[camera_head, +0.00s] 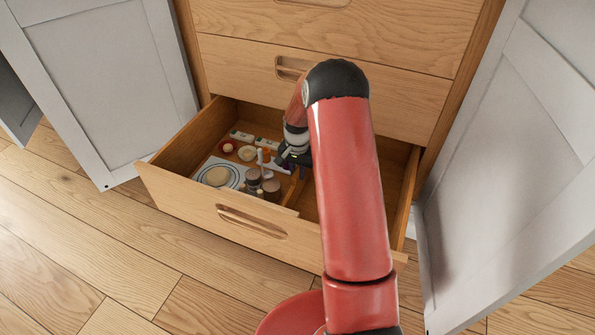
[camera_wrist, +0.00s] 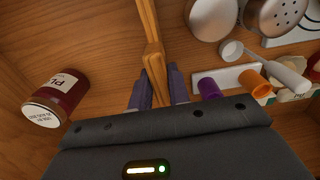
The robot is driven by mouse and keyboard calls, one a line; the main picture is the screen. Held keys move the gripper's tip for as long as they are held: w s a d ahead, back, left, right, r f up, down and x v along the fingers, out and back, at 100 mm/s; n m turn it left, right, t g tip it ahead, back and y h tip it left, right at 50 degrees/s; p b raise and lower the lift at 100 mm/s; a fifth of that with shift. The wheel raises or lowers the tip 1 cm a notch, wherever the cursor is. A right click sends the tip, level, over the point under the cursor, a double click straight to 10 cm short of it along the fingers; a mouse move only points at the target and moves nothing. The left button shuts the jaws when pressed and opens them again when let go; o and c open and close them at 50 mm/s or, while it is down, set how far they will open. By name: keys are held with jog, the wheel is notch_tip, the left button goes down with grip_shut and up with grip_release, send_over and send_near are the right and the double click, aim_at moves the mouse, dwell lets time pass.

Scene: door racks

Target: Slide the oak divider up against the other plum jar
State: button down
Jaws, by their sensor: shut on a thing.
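The oak divider (camera_wrist: 151,35) runs down from the top of the wrist view to my gripper (camera_wrist: 158,90). Its two fingers stand on either side of the divider and are shut on it. A plum jar (camera_wrist: 58,98), dark red with a white label and a pale printed lid, is at the left of the wrist view, apart from the divider with bare drawer floor between them. In the head view my gripper (camera_head: 294,157) is inside the open drawer, partly hidden by my arm. No plum jar can be made out there; my arm covers part of the right side.
In the wrist view a perforated shaker (camera_wrist: 283,15), a white spoon (camera_wrist: 285,76), and purple (camera_wrist: 209,88) and orange (camera_wrist: 250,80) pieces lie right of the divider.

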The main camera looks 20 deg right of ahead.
jog(key=s+d, duration=0.9)
jog(key=shift+b, duration=0.3)
jog(key=c, duration=1.3)
grip_release()
notch_tip(320, 180, up, 8)
jog(key=shift+f+p, duration=0.1)
jog(key=shift+p, duration=0.25)
